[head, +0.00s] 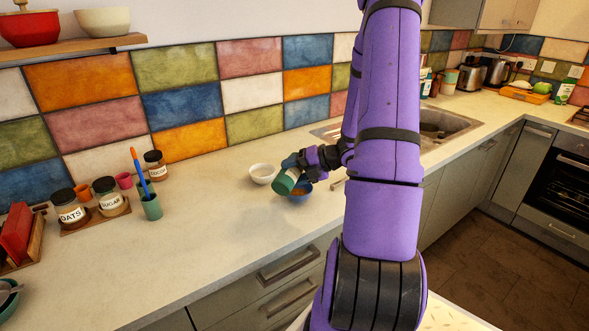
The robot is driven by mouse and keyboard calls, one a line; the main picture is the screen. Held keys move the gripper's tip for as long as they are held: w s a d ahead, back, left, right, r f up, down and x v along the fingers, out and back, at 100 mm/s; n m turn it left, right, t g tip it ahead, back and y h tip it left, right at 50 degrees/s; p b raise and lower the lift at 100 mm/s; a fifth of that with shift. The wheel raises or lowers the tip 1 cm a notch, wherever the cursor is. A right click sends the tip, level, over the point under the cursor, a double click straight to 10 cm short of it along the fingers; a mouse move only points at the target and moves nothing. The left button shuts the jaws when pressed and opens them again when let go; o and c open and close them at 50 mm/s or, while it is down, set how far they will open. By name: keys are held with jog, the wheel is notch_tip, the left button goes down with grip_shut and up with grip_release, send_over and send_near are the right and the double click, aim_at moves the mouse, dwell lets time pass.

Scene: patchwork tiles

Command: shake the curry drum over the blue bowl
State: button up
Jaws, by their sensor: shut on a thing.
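My gripper (306,166) is shut on a green drum (285,181), which looks like the curry drum; no label can be read at this size. The drum is tilted, with its pale end toward the lower left. It is held over the blue bowl (301,197) on the counter. The bowl is partly hidden by the drum and my gripper, and something orange-brown shows inside it. I cannot tell whether the drum touches the bowl's rim.
A white bowl (262,174) stands just left of the drum. Jars labelled oats (69,212), sugar (109,196) and cocoa (155,166) and a green cup (151,207) with a blue utensil stand further left. The sink (450,128) is behind my arm. The front counter is clear.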

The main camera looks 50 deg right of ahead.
jog(key=shift+a+f+m+y, duration=0.15)
jog(key=shift+f+m+y, duration=0.25)
jog(key=shift+m+y, duration=0.3)
jog(key=m+y, duration=0.2)
jog(key=m, duration=0.1)
jog(key=m+y, duration=0.1)
jog(key=shift+d+r+t+y, duration=0.25)
jog(key=shift+d+t+y, duration=0.05)
jog(key=shift+d+t, duration=0.1)
jog(key=shift+w+r, duration=0.1)
jog(key=shift+r, duration=1.3)
jog(key=shift+f, duration=1.4)
dwell(0.7)
